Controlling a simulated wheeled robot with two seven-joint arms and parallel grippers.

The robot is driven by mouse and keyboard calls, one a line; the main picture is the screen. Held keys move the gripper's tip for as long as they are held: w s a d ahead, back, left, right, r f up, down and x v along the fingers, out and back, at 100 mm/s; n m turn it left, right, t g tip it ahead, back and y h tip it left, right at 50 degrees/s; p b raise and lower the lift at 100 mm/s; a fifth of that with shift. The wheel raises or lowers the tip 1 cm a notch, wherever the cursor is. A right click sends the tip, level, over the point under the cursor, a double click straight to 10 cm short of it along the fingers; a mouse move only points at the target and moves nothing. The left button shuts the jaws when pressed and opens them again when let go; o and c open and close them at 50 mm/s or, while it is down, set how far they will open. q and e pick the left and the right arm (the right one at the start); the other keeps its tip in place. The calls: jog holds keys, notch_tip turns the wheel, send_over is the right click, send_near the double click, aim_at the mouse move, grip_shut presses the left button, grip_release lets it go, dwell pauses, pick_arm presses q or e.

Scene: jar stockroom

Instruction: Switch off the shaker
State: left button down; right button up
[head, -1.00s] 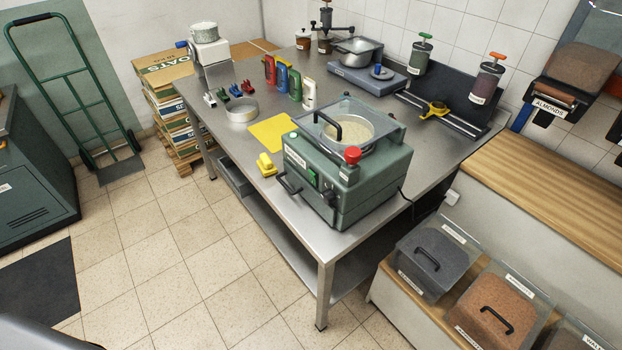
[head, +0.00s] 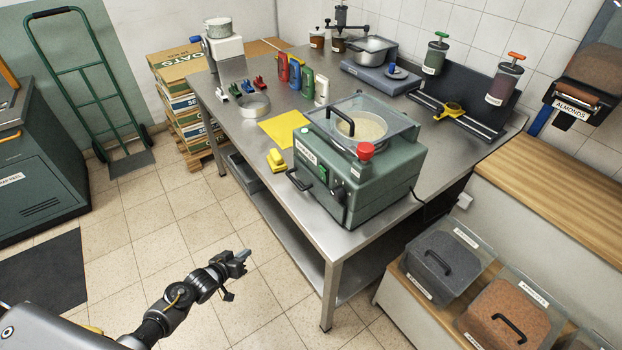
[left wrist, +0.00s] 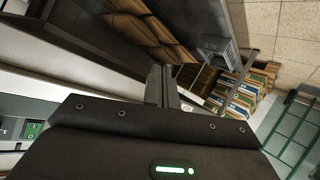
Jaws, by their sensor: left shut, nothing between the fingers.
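The shaker (head: 365,170) is a grey-green box on the near end of the steel table, with a clear lid and a round pan on top. A red knob (head: 365,150) stands at its top front corner. A green switch (head: 323,174) sits on its front face beside a black handle. In the left wrist view the green switch (left wrist: 33,129) shows at the lower left. My left gripper (head: 243,257) is shut and empty, in front of the table and apart from the shaker. Its closed fingers show in the left wrist view (left wrist: 161,84). My right gripper is not in view.
The steel table (head: 225,128) also holds a yellow sheet (head: 283,130), a yellow clip (head: 276,160), coloured scoops and a scale. Lidded bins (head: 445,262) stand at the lower right. A green hand truck (head: 85,85) stands at the left. The floor before the table is clear.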

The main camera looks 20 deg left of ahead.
aim_at(321, 171)
pick_arm(q)
jog(key=w+d+r+n+t+h, duration=0.1)
jog(key=w+d+r+h, duration=0.15)
jog(key=r, duration=0.45)
jog(key=w+d+r+n+t+h, duration=0.1)
jog(key=w+r+t, duration=0.15)
jog(key=r, duration=0.45)
jog(key=s+d+r+n+h, duration=0.2)
jog(key=d+r+n+h, duration=0.4)
jog(key=r, duration=0.6)
jog(key=shift+s+d+r+n, duration=0.2)
jog(key=shift+d+n, duration=0.1)
jog(key=shift+d, duration=0.25)
jog(key=shift+g, duration=0.25)
jog(key=shift+w, duration=0.1)
jog(key=p+x, duration=0.3)
jog(key=x, duration=1)
jog(key=shift+d+r, duration=0.1)
jog(key=shift+r, duration=0.05)
jog(key=shift+w+d, duration=0.3)
jog(key=shift+w, duration=0.05)
